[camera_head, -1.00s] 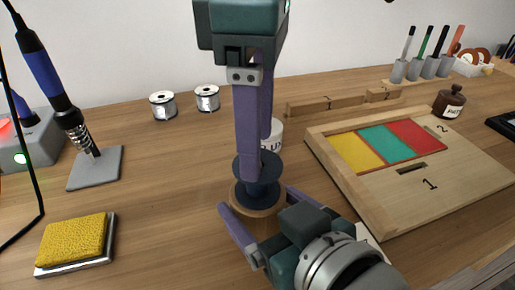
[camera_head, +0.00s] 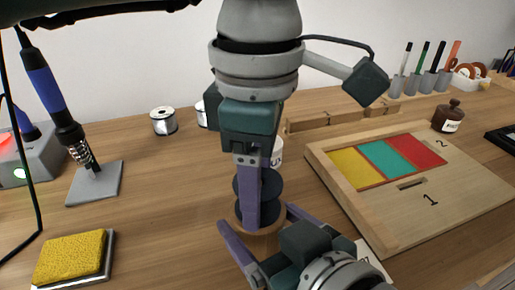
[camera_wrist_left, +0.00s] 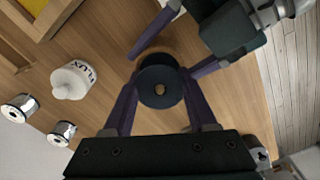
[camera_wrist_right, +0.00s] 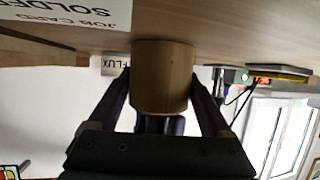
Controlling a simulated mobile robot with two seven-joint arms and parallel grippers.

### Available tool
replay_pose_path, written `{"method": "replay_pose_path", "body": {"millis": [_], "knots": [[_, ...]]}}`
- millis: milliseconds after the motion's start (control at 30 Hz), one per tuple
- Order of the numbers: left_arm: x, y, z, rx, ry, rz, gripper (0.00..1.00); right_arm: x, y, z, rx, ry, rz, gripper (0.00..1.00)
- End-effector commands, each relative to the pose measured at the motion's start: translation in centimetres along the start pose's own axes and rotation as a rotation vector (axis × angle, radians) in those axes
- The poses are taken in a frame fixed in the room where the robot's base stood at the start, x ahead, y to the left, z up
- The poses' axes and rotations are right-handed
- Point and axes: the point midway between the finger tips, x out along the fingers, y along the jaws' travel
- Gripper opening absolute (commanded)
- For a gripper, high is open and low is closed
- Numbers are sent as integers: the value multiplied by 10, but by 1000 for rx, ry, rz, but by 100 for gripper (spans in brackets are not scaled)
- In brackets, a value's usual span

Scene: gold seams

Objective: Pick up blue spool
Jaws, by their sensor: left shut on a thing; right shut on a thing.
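The dark blue spool (camera_head: 269,187) stands upright at the table's middle, on a round wooden holder (camera_head: 256,233). My left gripper (camera_head: 258,206) comes from above with its fingers pointing down, one on each side of the spool, and is shut on it; one finger is mostly hidden. In the left wrist view, the spool (camera_wrist_left: 160,68) sits between the two fingers. My right gripper (camera_head: 256,222) comes from the lower right and is shut on the wooden holder. In the right wrist view, the holder (camera_wrist_right: 163,75) fills the space between the fingers.
A white flux jar (camera_wrist_left: 72,80) stands close behind the spool. Silver wire spools (camera_head: 163,121) stand at the back. A wooden board with coloured panels (camera_head: 455,200) lies to the right. A yellow sponge (camera_head: 73,258) and the soldering iron (camera_head: 60,110) are at the left.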

Motion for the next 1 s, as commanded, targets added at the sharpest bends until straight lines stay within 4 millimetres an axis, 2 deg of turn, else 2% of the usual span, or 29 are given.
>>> {"method": "replay_pose_path", "body": {"millis": [33, 133, 367, 467, 800, 1000], "knots": [[0, 0, 0, 0, 0, 0, 14, 0, 0, 1, -1, -2, 0, 15], [0, 0, 0, 0, 0, 0, 5, 0, 0, 1, -1, -2, 0, 15], [-3, 0, 0, 0, -1, 1, 5, 0, 0, 1, -1, -2, 0, 15], [-15, 2, 0, 1, -1, 5, 5, 0, 0, 1, -1, -2, 0, 15], [-83, 1, 0, 0, 0, 5, 5, 0, 0, 1, 0, -2, 0, 15], [-100, 0, 0, 0, 0, 1, 5, 0, 0, 1, 0, -2, 0, 15]]}}
